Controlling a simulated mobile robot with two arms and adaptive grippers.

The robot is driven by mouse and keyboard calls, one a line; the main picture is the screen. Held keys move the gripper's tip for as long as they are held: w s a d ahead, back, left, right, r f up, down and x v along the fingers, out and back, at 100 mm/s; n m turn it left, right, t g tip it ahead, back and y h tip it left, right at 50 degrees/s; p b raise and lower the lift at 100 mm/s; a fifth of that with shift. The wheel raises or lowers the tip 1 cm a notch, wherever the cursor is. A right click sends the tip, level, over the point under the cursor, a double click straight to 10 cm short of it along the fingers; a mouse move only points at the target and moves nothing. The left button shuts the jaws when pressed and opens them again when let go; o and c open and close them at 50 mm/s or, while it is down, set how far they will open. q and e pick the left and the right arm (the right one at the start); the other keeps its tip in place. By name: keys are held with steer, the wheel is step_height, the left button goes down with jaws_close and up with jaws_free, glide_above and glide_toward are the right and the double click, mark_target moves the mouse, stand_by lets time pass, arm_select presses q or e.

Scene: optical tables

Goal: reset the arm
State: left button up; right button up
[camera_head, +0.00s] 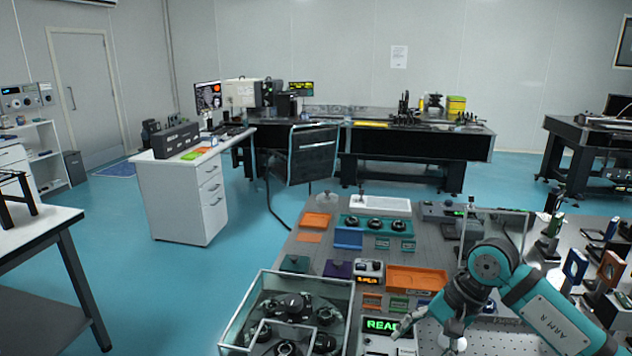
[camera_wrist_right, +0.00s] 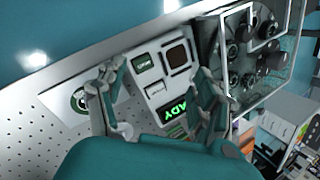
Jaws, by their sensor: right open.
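My right arm (camera_head: 545,315), teal with dark joints, comes in from the lower right in the head view. My right gripper (camera_head: 422,336) is low over the front of the optical table (camera_head: 478,308), beside a green display (camera_head: 381,325). In the right wrist view my right gripper (camera_wrist_right: 155,85) has its two fingers spread apart with nothing held between them. Behind the gap is a white device (camera_wrist_right: 150,60) with a lit green display (camera_wrist_right: 173,111). Whether the fingers touch the device cannot be told. My left gripper is not in view.
A clear-walled case (camera_head: 230,330) with dark round parts stands left of the gripper. An orange tray (camera_head: 417,279) and a teal tray (camera_head: 350,221) lie farther back. Optical mounts (camera_head: 575,265) crowd the right side. Blue floor (camera_head: 170,290) is open at the left.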

steer(key=s+a+r+m+y, duration=0.2)
steer(key=a+y, duration=0.5)
steer(key=a, duration=0.6)
steer(key=s+a+r+m+t+y, duration=0.2)
steer(key=a+r+m+t+y, duration=0.4)
steer(key=r+m, duration=0.4)
steer(key=w+d+f+m+t+h, duration=0.15)
steer(key=d+m+t+h, duration=0.45)
steer(key=m, duration=0.8)
steer(key=w+d+m+t+h, duration=0.3)
steer(key=d+m+t+h, duration=0.4)
steer(key=m, duration=0.6)
steer(key=s+d+f+m+g+h, duration=0.3)
steer(key=f+m, duration=0.4)
steer(key=s+d+f+m+g+h, duration=0.2)
steer(key=s+d+f+m+g, duration=0.1)
steer(key=f+m, duration=0.45)
steer(key=s+f+m+g, duration=0.3)
steer(key=s+f+g, duration=0.3)
steer(key=s, duration=0.5)
steer(key=s+f+m+g, duration=0.45)
steer(key=s+f, duration=0.35)
steer(key=s, duration=0.3)
step_height(320, 180, down, 26)
steer(key=r+n+g, duration=0.1)
steer(key=s+d+f+g, duration=0.1)
steer(key=s+d+f, duration=0.1)
steer(key=s+f, duration=1.5)
steer(key=shift+y, duration=0.3)
